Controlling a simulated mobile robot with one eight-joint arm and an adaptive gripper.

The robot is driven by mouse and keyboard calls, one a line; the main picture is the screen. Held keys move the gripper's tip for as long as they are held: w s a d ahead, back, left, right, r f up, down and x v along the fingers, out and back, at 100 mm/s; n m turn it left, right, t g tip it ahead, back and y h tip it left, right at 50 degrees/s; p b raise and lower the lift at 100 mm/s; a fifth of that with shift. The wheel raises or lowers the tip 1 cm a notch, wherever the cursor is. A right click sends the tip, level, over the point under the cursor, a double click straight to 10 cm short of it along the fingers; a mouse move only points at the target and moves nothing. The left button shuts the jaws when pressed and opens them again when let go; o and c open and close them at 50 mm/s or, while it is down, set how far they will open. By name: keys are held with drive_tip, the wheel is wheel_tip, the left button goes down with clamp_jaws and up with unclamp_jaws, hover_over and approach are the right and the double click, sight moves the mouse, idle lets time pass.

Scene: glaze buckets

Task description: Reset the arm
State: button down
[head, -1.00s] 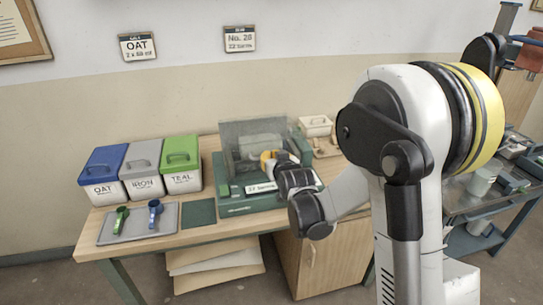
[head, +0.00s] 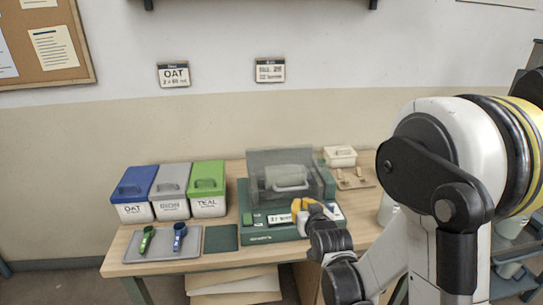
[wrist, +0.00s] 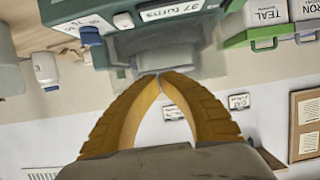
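My arm reaches in from the right in the head view. My gripper (head: 303,205) has yellow fingers and is in front of the right part of the green machine (head: 268,236). In the wrist view, which is upside down, the fingertips (wrist: 159,76) meet with nothing visible between them. The machine carries a label reading "37 turns" (wrist: 169,10), a blue knob (wrist: 90,35) and a clear cover (head: 268,165) with a grey part behind it. The gripper appears apart from the machine, though the exact gap is hard to tell.
Blue (head: 134,189), grey (head: 171,192) and green (head: 208,188) lidded bins stand left on the table. A grey tray (head: 160,254) holds a green scoop (head: 146,239) and a blue scoop (head: 179,236). A white lidded box (head: 340,156) stands behind right.

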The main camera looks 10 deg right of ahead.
drive_tip(key=s+r+g, duration=0.3)
drive_tip(key=s, duration=1.1)
drive_tip(key=s+r+g, duration=0.4)
drive_tip(key=s, duration=1.1)
drive_tip(key=shift+a, duration=0.15)
drive_tip(key=shift+r, duration=0.1)
